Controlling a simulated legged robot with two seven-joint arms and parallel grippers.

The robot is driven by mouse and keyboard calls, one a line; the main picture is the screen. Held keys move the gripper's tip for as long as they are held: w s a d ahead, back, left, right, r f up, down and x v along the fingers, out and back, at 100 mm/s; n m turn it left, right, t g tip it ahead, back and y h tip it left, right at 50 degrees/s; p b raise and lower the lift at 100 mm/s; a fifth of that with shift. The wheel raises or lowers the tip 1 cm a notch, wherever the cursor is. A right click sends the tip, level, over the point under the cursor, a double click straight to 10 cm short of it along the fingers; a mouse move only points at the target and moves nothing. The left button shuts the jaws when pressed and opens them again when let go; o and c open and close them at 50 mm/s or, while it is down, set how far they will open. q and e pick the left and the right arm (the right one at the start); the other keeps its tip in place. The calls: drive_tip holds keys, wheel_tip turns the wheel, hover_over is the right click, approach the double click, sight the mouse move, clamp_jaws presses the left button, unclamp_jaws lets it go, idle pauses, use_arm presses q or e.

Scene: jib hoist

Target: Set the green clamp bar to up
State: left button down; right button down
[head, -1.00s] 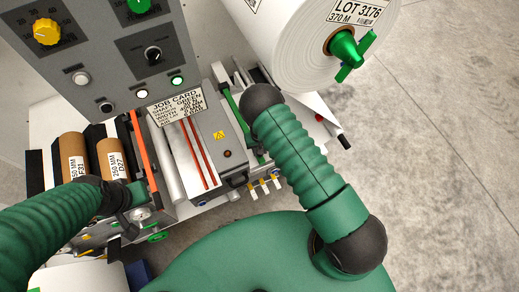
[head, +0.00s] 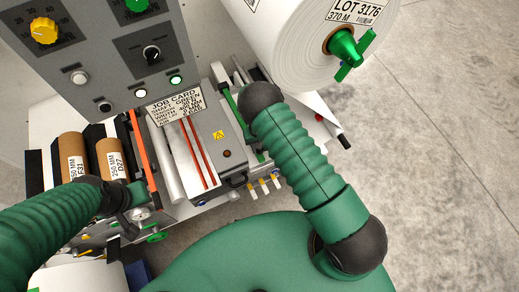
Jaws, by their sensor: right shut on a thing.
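The green clamp bar (head: 234,108) is a long narrow bar at the right side of the grey splice unit. It runs slantwise beside my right arm, and its lower part is partly covered. The dark ball joint of my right arm is over its right edge. My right gripper (head: 248,106) is mostly hidden beneath this joint; it is shut at the bar, but the contact is out of sight. My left gripper (head: 138,194) is at the lower left, by the lower end of an orange bar (head: 142,150). Its fingers are not clear.
A control panel (head: 110,50) with knobs rises at the upper left. A job card (head: 174,106) stands before it. A big white roll (head: 290,45) with a green handle hangs at the upper right. Brown rolls (head: 74,150) lie at the left. Bare floor is at the right.

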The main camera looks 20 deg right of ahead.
drive_tip(key=w+r+g+b, duration=0.3)
drive_tip(key=w+r+b, duration=0.2)
drive_tip(key=r, duration=0.8)
drive_tip(key=shift+w+a+r+g, duration=0.15)
drive_tip(key=shift+g, duration=0.15)
